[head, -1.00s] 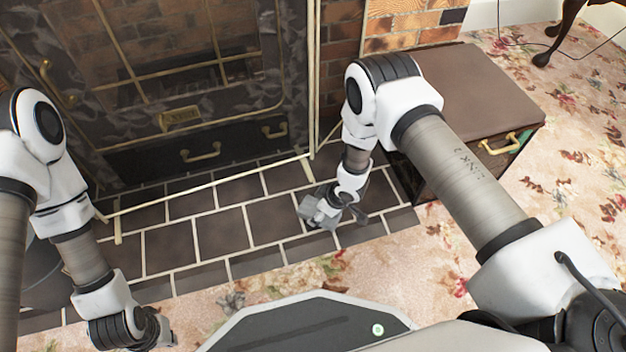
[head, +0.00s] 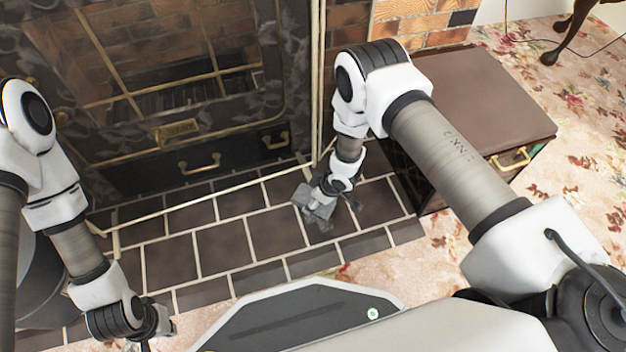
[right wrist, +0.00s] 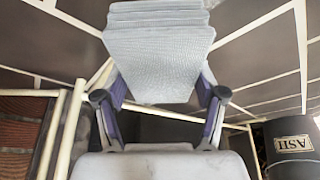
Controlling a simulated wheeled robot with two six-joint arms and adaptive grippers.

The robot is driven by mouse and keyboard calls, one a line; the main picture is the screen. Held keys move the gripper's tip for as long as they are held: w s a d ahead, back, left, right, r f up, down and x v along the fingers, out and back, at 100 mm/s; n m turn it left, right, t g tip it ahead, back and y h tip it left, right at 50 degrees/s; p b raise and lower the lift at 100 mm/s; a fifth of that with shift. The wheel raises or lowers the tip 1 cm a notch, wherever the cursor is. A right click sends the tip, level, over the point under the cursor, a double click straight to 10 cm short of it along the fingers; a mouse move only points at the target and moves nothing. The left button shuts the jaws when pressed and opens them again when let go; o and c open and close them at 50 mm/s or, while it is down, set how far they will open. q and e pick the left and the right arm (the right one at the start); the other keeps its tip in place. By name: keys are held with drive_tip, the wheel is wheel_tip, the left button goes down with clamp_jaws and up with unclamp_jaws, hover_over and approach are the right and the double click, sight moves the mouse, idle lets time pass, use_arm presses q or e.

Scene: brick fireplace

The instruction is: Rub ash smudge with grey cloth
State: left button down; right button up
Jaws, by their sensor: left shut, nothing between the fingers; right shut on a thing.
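My right gripper (right wrist: 160,105) is shut on the grey cloth (right wrist: 155,60), which looks like a folded, ribbed pad between the purple-sided fingers. In the head view the cloth (head: 318,212) is low over the dark hearth tiles (head: 272,232), toward their right end; I cannot tell whether it touches them. I cannot make out the ash smudge in either view. My left gripper (head: 152,330) is shut and empty, low at the front left near the hearth's front edge.
A black bin labelled ASH (right wrist: 300,150) shows in the right wrist view. A pale metal fender rail (head: 215,197) crosses the hearth before the fireplace (head: 180,130). A brown box with a brass handle (head: 465,90) stands right of the hearth. The middle tiles are clear.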

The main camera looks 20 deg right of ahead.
drive_tip(key=shift+r+p, duration=2.45)
drive_tip(key=shift+r, duration=0.6)
